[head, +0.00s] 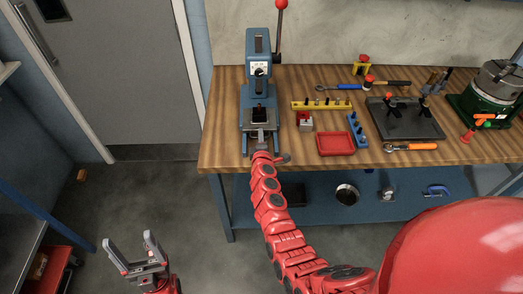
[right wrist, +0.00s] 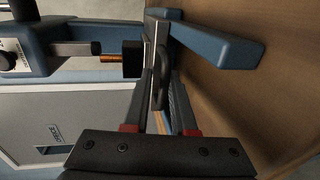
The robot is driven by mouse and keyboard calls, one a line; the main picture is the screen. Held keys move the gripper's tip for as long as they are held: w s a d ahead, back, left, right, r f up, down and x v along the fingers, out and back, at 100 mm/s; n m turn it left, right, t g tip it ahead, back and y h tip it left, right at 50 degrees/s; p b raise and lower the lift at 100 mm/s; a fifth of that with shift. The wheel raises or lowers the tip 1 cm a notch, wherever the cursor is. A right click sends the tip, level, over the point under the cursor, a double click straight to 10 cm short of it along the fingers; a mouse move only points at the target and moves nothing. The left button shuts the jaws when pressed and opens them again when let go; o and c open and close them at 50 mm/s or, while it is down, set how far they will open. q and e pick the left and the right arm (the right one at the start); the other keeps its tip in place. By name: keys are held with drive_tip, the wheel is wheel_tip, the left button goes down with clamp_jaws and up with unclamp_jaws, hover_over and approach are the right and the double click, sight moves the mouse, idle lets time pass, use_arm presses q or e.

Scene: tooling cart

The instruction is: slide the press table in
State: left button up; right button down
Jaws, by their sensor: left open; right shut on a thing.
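The blue arbor press (head: 258,68) stands at the bench's left end. Its press table (head: 259,117) carries a dark block under the ram and sticks out toward the front. In the right wrist view, the press table (right wrist: 149,42) is a grey plate edge beside the dark block (right wrist: 132,58), with a dark handle (right wrist: 160,88) on its front. My right gripper (head: 262,152) is at the table's front; its fingers (right wrist: 158,92) are shut on the handle, either side of it. My left gripper (head: 135,255) is open and empty, low over the floor, away from the bench.
On the wooden bench (head: 225,140), a red tray (head: 335,143), a small red-and-white block (head: 305,121) and a yellow rack (head: 320,104) stand right of the press. The press lever (head: 279,35) rises behind. A grey door (head: 115,70) is at left.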

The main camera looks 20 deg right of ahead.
drive_tip(key=shift+s+f, duration=0.1)
drive_tip(key=shift+f, duration=0.6)
drive_tip(key=c, duration=0.9)
unclamp_jaws()
drive_tip(key=shift+r, duration=0.15)
drive_tip(key=shift+r, duration=0.1)
drive_tip(key=shift+a+r+p, duration=0.1)
drive_tip(key=shift+p, duration=0.25)
drive_tip(key=p+v, duration=0.1)
drive_tip(key=v, duration=0.3)
drive_tip(key=p+v, duration=0.1)
drive_tip(key=v, duration=0.3)
drive_tip(key=shift+s+a+r, duration=0.1)
drive_tip(key=shift+s+r, duration=0.2)
drive_tip(key=shift+s, duration=0.05)
drive_tip(key=shift+b+v, duration=0.45)
drive_tip(key=shift+v, duration=3.6)
